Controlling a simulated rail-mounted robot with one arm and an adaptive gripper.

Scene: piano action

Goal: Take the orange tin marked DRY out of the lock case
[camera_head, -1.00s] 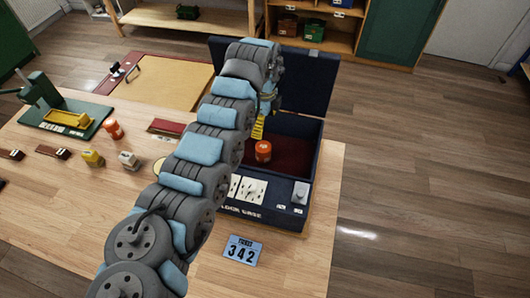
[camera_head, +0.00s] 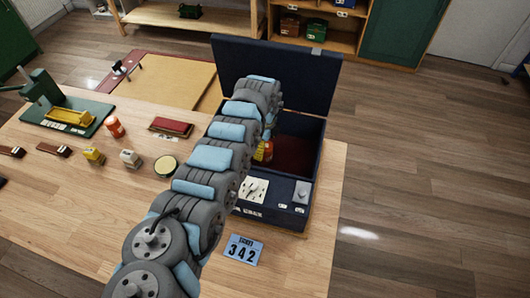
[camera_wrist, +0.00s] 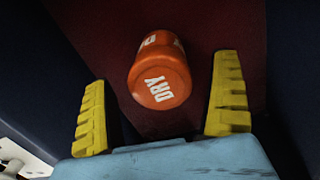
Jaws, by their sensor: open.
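The orange tin marked DRY (camera_wrist: 160,75) stands inside the open lock case on its dark red floor. In the wrist view it sits between my gripper's two yellow fingers (camera_wrist: 160,115), near their tips. The fingers are spread, with a gap on each side of the tin, and do not touch it. In the head view my gripper (camera_head: 264,152) is down inside the lock case (camera_head: 303,160), and the arm and fingers hide most of the tin. The case's lid (camera_head: 290,80) stands open at the back.
The case's front panel carries a white dial plate (camera_head: 253,189) and a grey latch piece (camera_head: 301,192). A card reading 342 (camera_head: 243,250) lies in front.

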